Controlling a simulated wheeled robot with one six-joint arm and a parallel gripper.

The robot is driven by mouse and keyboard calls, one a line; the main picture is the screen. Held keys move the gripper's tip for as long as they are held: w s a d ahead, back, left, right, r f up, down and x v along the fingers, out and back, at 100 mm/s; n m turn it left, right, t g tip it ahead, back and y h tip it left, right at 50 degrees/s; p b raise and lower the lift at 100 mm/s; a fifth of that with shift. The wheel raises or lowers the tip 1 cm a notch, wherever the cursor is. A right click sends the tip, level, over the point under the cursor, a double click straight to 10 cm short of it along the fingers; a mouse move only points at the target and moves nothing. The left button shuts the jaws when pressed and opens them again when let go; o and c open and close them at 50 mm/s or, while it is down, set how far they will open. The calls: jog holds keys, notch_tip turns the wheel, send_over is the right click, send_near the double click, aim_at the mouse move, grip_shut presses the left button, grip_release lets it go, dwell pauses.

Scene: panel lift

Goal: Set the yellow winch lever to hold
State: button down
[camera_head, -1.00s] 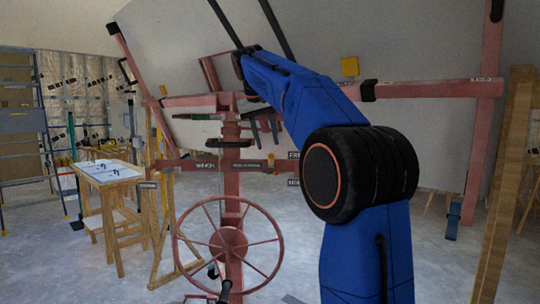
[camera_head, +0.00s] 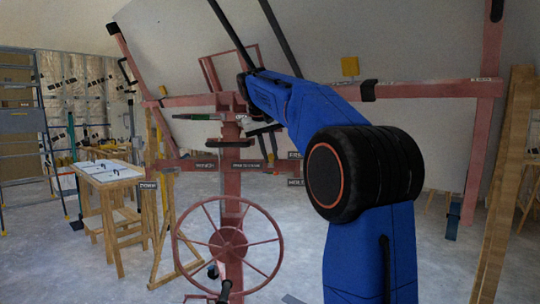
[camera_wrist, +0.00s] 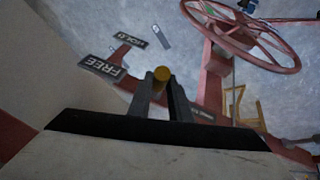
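The yellow winch lever shows in the wrist view as a round yellow knob (camera_wrist: 162,76) at the tips of my fingers. My gripper (camera_wrist: 161,88) has its two dark fingers apart, one on each side of the knob; I cannot tell whether they touch it. In the wrist view the FREE sign (camera_wrist: 102,68) is left of the knob and the HOLD sign (camera_wrist: 131,40) is farther up. In the head view the FREE sign (camera_head: 294,155) is above the HOLD sign (camera_head: 295,182). There my gripper (camera_head: 265,142) is above the label bar, and I cannot make out the knob.
The red panel lift has a large handwheel (camera_head: 228,244) below the label bar (camera_head: 215,165). A large pale panel (camera_head: 420,40) leans on its frame. A wooden worktable (camera_head: 108,171) and a ladder (camera_head: 22,130) are at left. Timber boards (camera_head: 505,190) stand at right.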

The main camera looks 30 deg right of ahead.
jog(key=shift+s+f, duration=0.1)
jog(key=shift+f, duration=0.05)
jog(key=shift+s+a+f+t+h, duration=0.15)
jog(key=shift+s+f+t+h, duration=0.1)
jog(key=shift+f+t, duration=0.25)
jog(key=shift+s+a+f+t+h, duration=0.15)
jog(key=shift+f+t+h, duration=0.15)
jog(key=shift+t, duration=0.2)
notch_tip(320, 180, down, 8)
jog(key=m+t+h, duration=0.1)
jog(key=t+h, duration=0.3)
jog(key=t, duration=0.2)
jog(key=shift+r, duration=0.15)
dwell(0.3)
jog(key=c, duration=1.6)
grip_release()
jog(key=shift+c, duration=0.2)
